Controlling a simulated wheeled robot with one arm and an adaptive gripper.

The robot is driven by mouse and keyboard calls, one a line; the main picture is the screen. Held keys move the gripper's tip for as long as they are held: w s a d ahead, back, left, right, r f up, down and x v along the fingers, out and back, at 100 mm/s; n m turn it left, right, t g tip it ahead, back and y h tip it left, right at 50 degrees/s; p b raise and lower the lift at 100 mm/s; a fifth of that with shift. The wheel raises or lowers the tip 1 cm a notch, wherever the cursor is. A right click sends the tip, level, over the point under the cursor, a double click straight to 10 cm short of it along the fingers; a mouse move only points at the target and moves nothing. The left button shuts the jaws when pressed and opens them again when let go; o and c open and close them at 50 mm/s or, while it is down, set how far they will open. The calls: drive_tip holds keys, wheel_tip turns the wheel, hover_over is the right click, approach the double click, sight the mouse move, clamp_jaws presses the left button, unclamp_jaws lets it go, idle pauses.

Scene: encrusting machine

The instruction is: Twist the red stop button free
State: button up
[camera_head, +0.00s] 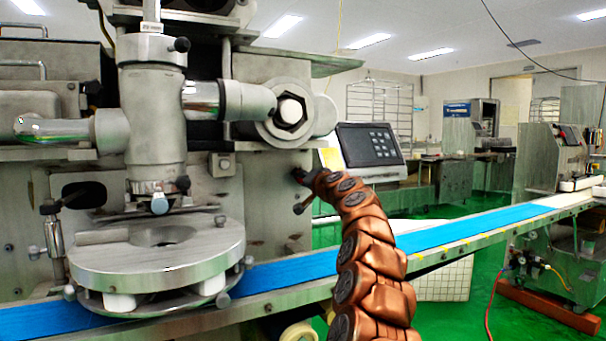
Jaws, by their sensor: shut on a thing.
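My copper-coloured segmented arm rises from the bottom of the head view and bends left to the machine's side. My gripper (306,175), small and dark at the arm's end, is against the grey metal face of the encrusting machine (268,200). It is shut on the red stop button there. The button itself is hidden by the gripper, so its turn or height cannot be made out.
A tilted control panel (369,145) stands just right of my gripper. A blue conveyor belt (470,229) runs below and behind my arm. The round steel table (100,262) and nozzle column (152,110) are left.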

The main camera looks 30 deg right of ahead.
drive_tip(key=shift+a+m+p, duration=0.1)
drive_tip(key=shift+m+p, duration=0.3)
drive_tip(key=shift+m, duration=0.1)
drive_tip(key=o, duration=1.2)
drive_tip(key=shift+w, duration=0.1)
drive_tip(key=shift+c, duration=0.2)
drive_tip(key=s+a, duration=0.1)
drive_tip(key=s, duration=1.1)
